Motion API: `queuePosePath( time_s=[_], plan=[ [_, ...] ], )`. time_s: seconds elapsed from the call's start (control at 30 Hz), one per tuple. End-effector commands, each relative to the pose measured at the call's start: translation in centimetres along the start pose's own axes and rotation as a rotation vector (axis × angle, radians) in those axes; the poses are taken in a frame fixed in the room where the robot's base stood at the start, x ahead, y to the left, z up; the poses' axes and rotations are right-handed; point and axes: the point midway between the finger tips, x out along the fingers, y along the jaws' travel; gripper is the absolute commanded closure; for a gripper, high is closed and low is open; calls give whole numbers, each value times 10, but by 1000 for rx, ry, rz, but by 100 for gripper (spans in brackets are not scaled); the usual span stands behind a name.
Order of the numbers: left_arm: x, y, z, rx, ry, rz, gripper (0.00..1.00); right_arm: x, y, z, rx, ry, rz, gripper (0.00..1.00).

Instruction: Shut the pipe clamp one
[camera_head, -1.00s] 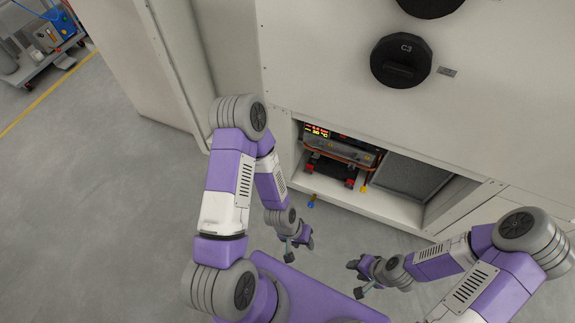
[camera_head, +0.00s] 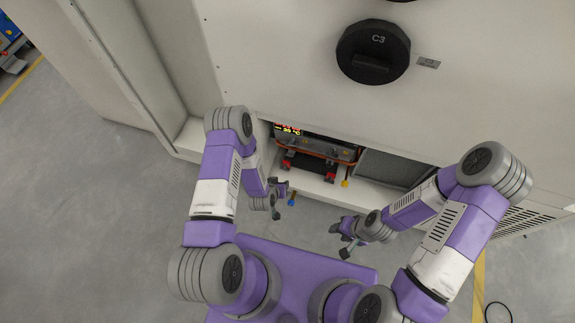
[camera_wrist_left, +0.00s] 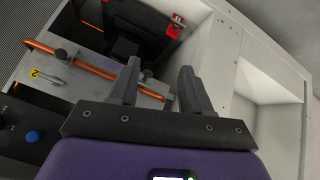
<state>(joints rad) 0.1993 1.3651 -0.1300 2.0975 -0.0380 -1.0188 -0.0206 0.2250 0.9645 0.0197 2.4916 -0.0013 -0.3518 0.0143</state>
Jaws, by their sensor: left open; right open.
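An orange-brown pipe (camera_head: 345,160) runs along the equipment in the low opening of the cabinet. A dark part with red ends (camera_head: 309,167) sits below it; I cannot tell whether it is pipe clamp one. In the left wrist view the copper-coloured pipe (camera_wrist_left: 82,67) crosses a grey panel with a yellow "2" label (camera_wrist_left: 35,73), and a dark part with red pieces (camera_wrist_left: 150,22) is above. My left gripper (camera_head: 279,203) is open and empty before the opening; its fingers (camera_wrist_left: 158,85) partly hide the pipe. My right gripper (camera_head: 342,240) is open and empty, lower right.
The cabinet front (camera_head: 270,60) bears a big black knob marked C3 (camera_head: 373,51). A blue knob (camera_wrist_left: 32,136) shows in the left wrist view. Floor (camera_head: 90,220) at left is clear.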

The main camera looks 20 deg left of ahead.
Motion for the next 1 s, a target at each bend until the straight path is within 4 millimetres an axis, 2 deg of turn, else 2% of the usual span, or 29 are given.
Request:
queuePosePath(
  time_s=[0.03,0.1,0.2,0.3,0.5,0.67,1.0],
  plan=[
    [30,-10,3,39,107,-10,52,13,5,-1,0,0,0,57],
    [53,-18,-4,94,269,-13,52,22,8,-1,0,0,0,57],
    [73,-21,-9,169,483,1,52,33,12,-2,0,1,0,57],
    [79,-19,-9,228,660,29,52,41,15,-2,0,1,0,57],
    [75,-10,-4,290,870,83,52,49,18,-3,0,1,0,57],
    [78,-6,-10,301,915,95,52,53,20,-3,0,2,0,57],
    [110,4,-49,298,913,95,52,70,26,-4,0,1,0,57]
  ],
)
